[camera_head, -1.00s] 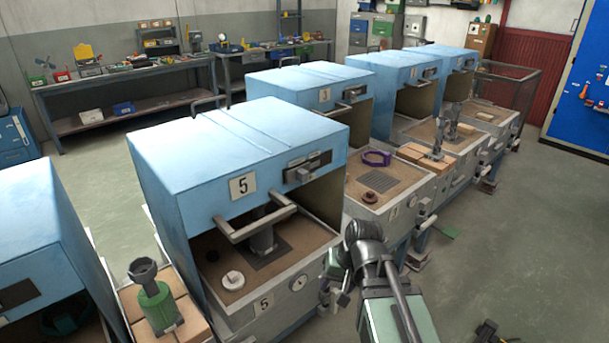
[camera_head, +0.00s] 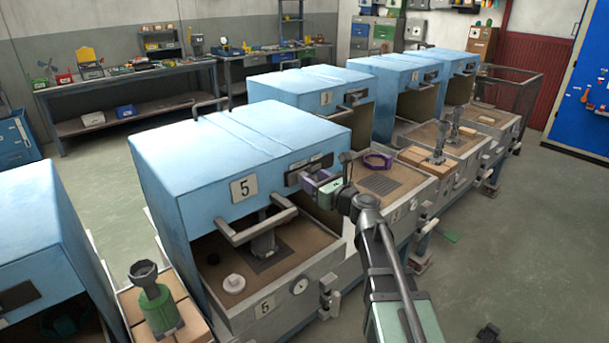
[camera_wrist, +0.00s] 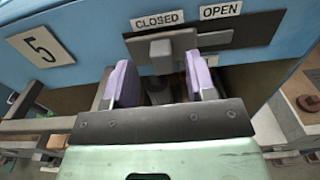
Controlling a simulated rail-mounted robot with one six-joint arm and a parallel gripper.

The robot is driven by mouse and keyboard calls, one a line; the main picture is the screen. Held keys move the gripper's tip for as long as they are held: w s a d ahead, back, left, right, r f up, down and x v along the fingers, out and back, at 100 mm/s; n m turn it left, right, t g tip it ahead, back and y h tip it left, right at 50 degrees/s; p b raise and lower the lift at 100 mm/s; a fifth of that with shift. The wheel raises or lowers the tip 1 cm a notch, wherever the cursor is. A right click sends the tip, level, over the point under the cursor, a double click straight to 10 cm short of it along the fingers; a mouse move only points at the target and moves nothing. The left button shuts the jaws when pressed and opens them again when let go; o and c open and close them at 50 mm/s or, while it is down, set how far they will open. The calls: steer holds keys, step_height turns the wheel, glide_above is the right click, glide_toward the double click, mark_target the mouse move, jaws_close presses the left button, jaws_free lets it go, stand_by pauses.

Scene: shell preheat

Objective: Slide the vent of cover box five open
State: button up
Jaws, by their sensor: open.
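Cover box five (camera_head: 240,165) is the blue box with a "5" plate (camera_head: 244,188); the plate also shows in the wrist view (camera_wrist: 41,47). Its vent is a dark slide plate on the front (camera_head: 296,176), with a grey knob (camera_wrist: 160,55) in the wrist view. The knob stands below the CLOSED label (camera_wrist: 157,20), left of the OPEN label (camera_wrist: 220,11). My gripper (camera_wrist: 160,82) is open, its two purple fingers on either side of the knob, with gaps visible. In the head view my gripper (camera_head: 312,184) is at the vent, its fingertips partly hidden.
A grey handle bar (camera_head: 255,228) sticks out below the vent. Under the cover are a white round part (camera_head: 233,283) and a dark post (camera_head: 263,240). Box three (camera_head: 318,92) stands behind.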

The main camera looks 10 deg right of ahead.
steer(key=x, duration=0.4)
steer(key=shift+w+a, duration=0.2)
steer(key=shift+w, duration=0.1)
jaws_close()
